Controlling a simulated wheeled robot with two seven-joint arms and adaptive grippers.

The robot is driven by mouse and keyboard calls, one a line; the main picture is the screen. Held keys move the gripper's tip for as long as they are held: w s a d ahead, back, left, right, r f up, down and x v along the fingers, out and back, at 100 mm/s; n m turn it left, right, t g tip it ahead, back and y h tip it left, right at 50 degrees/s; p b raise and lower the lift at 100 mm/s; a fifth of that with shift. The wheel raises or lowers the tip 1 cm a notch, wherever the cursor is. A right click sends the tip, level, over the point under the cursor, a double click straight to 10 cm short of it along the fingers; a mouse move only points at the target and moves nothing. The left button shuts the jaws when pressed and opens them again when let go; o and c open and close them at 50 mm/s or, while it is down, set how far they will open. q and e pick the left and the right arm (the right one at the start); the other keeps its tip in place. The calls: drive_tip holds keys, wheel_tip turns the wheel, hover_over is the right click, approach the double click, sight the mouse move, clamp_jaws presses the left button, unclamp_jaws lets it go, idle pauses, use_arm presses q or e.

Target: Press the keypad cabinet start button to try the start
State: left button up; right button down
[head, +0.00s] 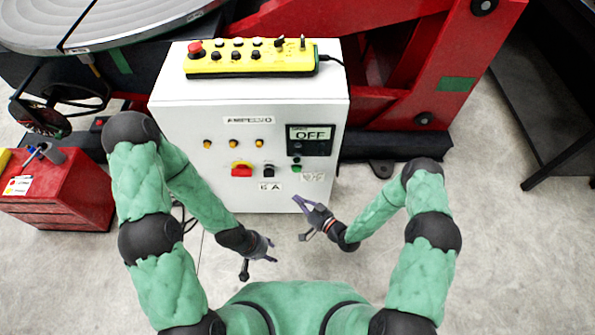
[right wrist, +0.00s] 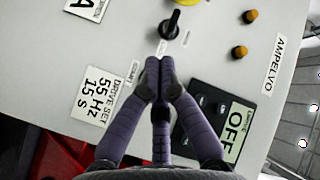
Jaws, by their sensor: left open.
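The keypad cabinet (head: 180,115) is a light grey box with a dark display reading OFF (head: 310,135), which also shows in the right wrist view (right wrist: 232,135). A small green button (head: 296,168) sits below the display, with a dark button above it. In the right wrist view my fingers hide that area. My right gripper (head: 300,218) is in front of the cabinet's lower right. In its wrist view two fingers (right wrist: 160,65) meet at the tips over the panel; the third finger's closure is unclear. My left gripper (head: 262,262) is open and empty, low before the cabinet.
A black knob (head: 268,170) and a red-yellow switch (head: 241,169) sit left of the green button. A yellow pendant (head: 250,62) lies on the cabinet. The red positioner frame (head: 400,70) stands behind; a red toolbox (head: 60,195) is at left.

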sight(297, 170)
drive_tip(key=w+b, duration=0.2)
drive_tip(key=w, duration=0.6)
drive_tip(key=shift+w, duration=0.35)
drive_tip(key=shift+w+b, duration=0.15)
drive_tip(key=shift+b, duration=0.15)
idle(1.1)
drive_tip(key=shift+w, duration=0.3)
drive_tip(key=shift+w+b, duration=0.45)
drive_tip(key=shift+b, duration=0.05)
idle(0.8)
drive_tip(key=shift+s, duration=0.9)
